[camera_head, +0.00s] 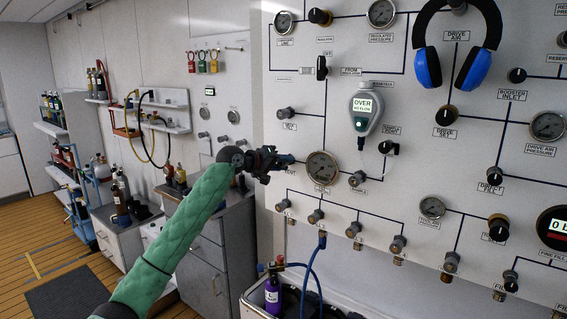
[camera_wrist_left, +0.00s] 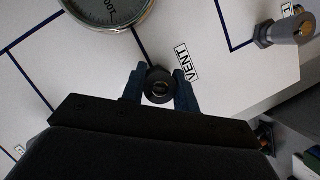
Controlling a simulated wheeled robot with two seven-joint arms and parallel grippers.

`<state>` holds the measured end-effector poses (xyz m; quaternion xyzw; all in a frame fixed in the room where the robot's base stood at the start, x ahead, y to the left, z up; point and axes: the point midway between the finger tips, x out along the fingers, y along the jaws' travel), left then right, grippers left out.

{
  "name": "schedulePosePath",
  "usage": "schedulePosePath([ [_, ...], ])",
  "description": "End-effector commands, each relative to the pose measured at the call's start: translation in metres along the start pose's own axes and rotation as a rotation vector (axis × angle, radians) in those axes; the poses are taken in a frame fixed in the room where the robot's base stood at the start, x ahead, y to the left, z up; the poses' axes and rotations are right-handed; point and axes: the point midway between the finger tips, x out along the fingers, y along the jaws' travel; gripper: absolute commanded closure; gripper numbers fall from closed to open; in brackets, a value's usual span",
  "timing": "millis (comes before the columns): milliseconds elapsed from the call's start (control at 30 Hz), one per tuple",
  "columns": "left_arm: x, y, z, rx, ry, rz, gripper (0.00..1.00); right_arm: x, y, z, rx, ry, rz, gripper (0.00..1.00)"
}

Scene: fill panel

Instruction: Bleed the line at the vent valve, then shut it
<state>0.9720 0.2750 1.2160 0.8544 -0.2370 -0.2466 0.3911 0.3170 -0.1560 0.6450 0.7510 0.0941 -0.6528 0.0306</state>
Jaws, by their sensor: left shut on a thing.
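My left gripper (camera_head: 285,160) reaches the white panel from the left, just left of a round gauge (camera_head: 322,167). In the left wrist view, the gripper (camera_wrist_left: 159,88) has its two blue-grey fingers shut on the vent valve's dark round knob (camera_wrist_left: 159,84). The VENT label (camera_wrist_left: 187,62) is beside the knob. In the head view the gripper hides the knob. I cannot tell how far the valve is turned. The gauge also shows at the top of the left wrist view (camera_wrist_left: 105,8). My right gripper is not in view.
A handheld meter (camera_head: 365,105) on the panel reads "OVER" and "NO FLOW". Blue headphones (camera_head: 428,68) hang at upper right. A row of small valves (camera_head: 316,216) runs below the gauge. A purple bottle (camera_head: 273,297) with a blue hose stands below. Grey cabinets (camera_head: 222,240) are left.

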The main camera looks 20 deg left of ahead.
Motion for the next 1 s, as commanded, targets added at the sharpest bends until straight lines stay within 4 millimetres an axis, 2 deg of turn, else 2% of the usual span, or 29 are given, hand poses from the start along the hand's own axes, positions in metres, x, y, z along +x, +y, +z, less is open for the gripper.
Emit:
schedulePosePath([
  [300, 0.001, -0.003, 0.003, 0.102, -0.006, -0.047, 0.93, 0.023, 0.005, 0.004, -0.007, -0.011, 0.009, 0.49],
  [833, 0.002, -0.004, 0.004, 0.119, -0.007, -0.054, 0.93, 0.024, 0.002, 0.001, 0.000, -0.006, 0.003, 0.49],
  [867, 0.002, -0.004, 0.004, 0.119, -0.007, -0.054, 0.64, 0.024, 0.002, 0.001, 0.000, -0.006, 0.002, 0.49],
  [933, 0.002, -0.004, 0.004, 0.119, -0.006, -0.054, 0.51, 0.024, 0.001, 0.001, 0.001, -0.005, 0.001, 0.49],
  [1000, 0.002, -0.003, 0.003, 0.119, -0.005, -0.053, 0.49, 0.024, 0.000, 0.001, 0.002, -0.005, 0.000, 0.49],
])
